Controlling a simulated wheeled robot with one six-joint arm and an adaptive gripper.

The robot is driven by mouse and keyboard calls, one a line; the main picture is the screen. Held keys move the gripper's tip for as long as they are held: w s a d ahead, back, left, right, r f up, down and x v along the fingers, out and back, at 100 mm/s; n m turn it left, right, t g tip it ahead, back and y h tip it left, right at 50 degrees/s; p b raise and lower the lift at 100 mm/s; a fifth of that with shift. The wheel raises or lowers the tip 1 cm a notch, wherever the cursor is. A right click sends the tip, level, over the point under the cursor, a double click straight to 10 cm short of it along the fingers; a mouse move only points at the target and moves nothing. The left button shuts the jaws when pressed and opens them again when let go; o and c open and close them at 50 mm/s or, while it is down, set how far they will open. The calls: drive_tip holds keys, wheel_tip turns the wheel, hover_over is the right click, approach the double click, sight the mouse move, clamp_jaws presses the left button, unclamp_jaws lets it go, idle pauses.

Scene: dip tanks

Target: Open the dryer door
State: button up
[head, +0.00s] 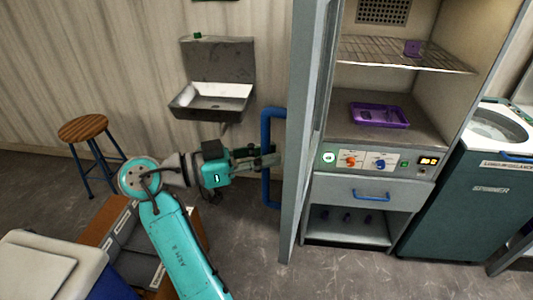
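The dryer (405,170) is the tall cabinet right of centre. Its grey door (304,130) stands swung open and is seen nearly edge-on, so the inside of the cabinet is in plain view. The blue door handle (266,190) is on the left face of the door. My gripper (268,159) reaches in from the left at mid-height of the handle, with its fingers overlapping the bar. I cannot tell whether the fingers are closed on it or just around it.
Inside the dryer are a wire shelf (400,53) and a purple tray (380,115). A green spinner (470,200) stands to the right. A wall sink (212,95) and a wooden stool (83,128) are to the left. Floor is clear below the door.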

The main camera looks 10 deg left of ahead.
drive_tip(key=shift+o, duration=1)
drive_tip(key=shift+a, duration=0.1)
drive_tip(key=v, duration=1.2)
drive_tip(key=shift+s, duration=0.1)
